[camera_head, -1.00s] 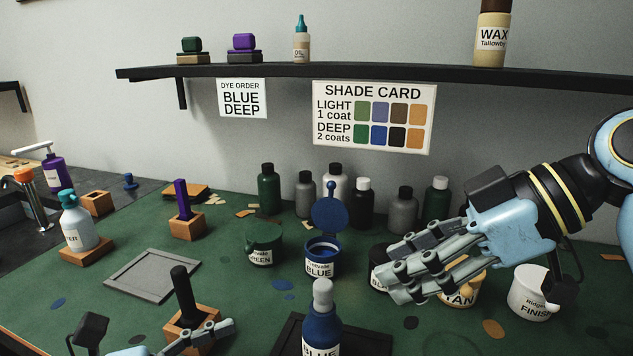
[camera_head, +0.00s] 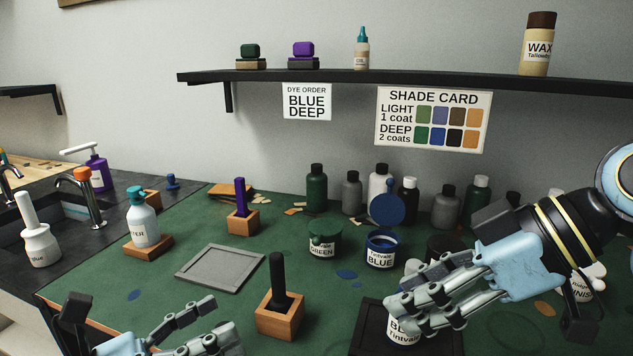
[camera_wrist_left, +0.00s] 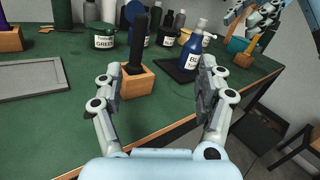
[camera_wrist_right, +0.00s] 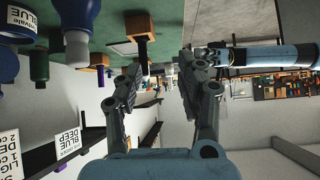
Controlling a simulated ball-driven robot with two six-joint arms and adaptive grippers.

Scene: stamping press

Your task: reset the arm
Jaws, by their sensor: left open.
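My left gripper (camera_head: 215,320) is at the bottom left of the head view, low over the green bench front. In the left wrist view (camera_wrist_left: 158,78) its fingers are spread and empty, with a black-handled tool in a wooden block (camera_wrist_left: 138,80) beyond them. My right gripper (camera_head: 405,308) is at the right of the head view, in front of the blue bottle (camera_head: 400,335) and hiding most of it. In the right wrist view its fingers (camera_wrist_right: 160,75) are apart with nothing between them. The blue bottle stands on a black tray (camera_wrist_left: 172,66).
A grey framed panel (camera_head: 220,268) lies left on the bench. A green jar (camera_head: 323,240), an open blue jar (camera_head: 381,252) and several bottles stand behind. A water bottle (camera_head: 142,220) and a sink tap (camera_head: 88,195) are further left. A shelf (camera_head: 400,77) crosses above.

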